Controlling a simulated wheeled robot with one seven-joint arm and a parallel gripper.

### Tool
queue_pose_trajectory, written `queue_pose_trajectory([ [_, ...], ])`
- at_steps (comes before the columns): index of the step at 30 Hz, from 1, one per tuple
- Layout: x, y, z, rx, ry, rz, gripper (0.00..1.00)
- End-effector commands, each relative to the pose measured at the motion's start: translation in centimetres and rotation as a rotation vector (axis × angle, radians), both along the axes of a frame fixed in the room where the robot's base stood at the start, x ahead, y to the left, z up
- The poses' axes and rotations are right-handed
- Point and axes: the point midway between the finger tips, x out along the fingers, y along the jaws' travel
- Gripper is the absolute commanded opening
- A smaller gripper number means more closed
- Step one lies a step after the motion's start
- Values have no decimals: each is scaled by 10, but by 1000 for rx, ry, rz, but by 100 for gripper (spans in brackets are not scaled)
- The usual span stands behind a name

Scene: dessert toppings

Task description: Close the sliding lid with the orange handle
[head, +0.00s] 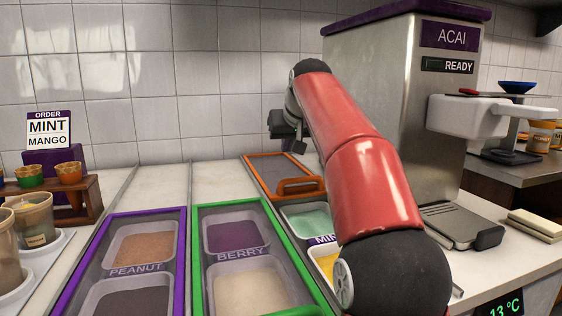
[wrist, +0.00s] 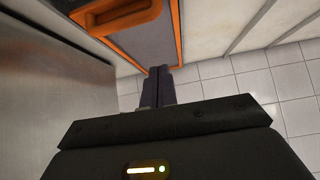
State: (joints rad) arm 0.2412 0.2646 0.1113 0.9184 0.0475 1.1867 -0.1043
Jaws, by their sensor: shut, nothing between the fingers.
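The orange-framed sliding lid (head: 265,176) is a grey panel at the back of the right-hand topping well. Its orange handle (head: 300,187) is on the lid's near end; the handle also shows at the top of the wrist view (wrist: 122,18). In front of the lid, the mint tub (head: 308,221) and a yellow tub (head: 327,264) are uncovered, partly hidden by my red arm. My gripper (head: 297,147) is above the lid's far end, apart from the handle. In the wrist view its fingers (wrist: 160,72) are together and empty.
The steel acai machine (head: 375,85) stands close to the right of the lid. The tiled wall (head: 220,90) is behind.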

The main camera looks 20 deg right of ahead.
Motion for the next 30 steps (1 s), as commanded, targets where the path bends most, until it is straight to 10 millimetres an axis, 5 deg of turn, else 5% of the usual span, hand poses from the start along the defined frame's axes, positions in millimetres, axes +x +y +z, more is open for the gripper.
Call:
queue_pose_trajectory([
  [16, 72, -3, -75, 2, 4, 0, 0],
  [21, 45, -2, -80, -1, 0, -1, 0],
  [30, 30, -1, -82, 0, 1, 0, 0],
])
